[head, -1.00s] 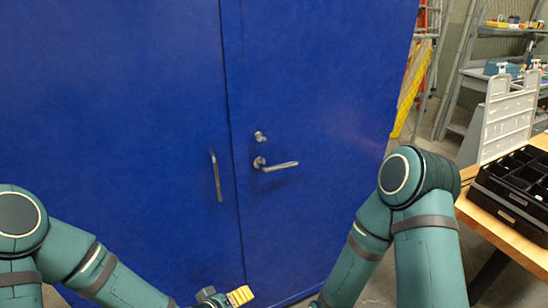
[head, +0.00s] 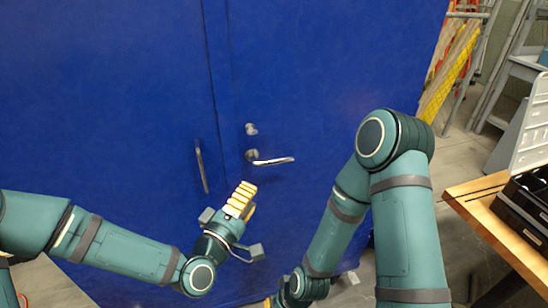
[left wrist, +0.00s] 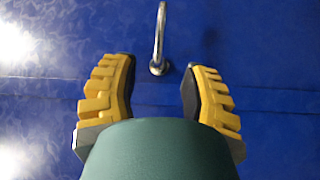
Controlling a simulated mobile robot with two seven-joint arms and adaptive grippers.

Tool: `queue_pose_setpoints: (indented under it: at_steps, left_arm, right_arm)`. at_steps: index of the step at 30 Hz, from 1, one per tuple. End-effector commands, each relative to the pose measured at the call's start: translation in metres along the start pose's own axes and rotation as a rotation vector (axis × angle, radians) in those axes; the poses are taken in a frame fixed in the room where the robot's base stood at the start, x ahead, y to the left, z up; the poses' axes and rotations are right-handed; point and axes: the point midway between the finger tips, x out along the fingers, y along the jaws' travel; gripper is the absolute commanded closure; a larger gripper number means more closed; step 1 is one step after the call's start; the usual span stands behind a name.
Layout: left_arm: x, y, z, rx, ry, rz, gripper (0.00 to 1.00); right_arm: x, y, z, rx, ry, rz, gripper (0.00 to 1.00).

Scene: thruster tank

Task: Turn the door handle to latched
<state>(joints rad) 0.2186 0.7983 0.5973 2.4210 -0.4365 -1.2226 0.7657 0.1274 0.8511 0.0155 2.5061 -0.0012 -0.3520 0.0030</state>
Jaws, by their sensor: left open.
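The silver lever door handle (head: 270,161) is on the right blue door panel, close to the vertical seam. Its lever points right, roughly level. In the left wrist view the lever (left wrist: 160,35) appears ahead of the fingers, centred between them. My left gripper (head: 243,192) is open and empty, its yellow fingers below and left of the lever in the head view, apart from it. My right gripper is mostly cut off by the bottom edge of the head view, so its jaws cannot be read.
A round lock (head: 251,129) sits just above the lever. A vertical pull bar (head: 201,166) is on the left panel. A wooden workbench (head: 470,197) with black trays (head: 525,200) stands at the right.

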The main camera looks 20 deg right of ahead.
Motion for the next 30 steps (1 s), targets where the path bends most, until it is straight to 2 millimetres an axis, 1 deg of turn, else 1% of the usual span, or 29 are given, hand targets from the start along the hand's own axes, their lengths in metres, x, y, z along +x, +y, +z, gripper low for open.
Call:
queue_pose_setpoints:
  at_steps: [5,15,21,25,30]
  left_arm:
    - [0.020,0.000,0.001,0.000,-0.001,0.001,0.54]
    - [0.086,-0.001,0.002,0.001,-0.002,0.000,0.54]
    - [0.117,-0.001,0.001,0.001,-0.001,-0.001,0.54]
    - [0.130,-0.001,0.001,0.001,-0.001,-0.001,0.54]
    - [0.136,-0.002,0.001,0.000,-0.001,-0.004,0.54]
  right_arm:
    - [0.001,0.000,0.000,0.000,0.000,0.000,1.00]
    - [0.003,0.001,0.000,0.000,0.001,0.000,1.00]
    - [0.004,0.001,0.000,-0.001,0.002,0.000,1.00]
    - [0.004,0.002,-0.001,-0.001,0.002,0.000,1.00]
    - [0.004,0.002,-0.001,-0.001,0.002,0.000,1.00]
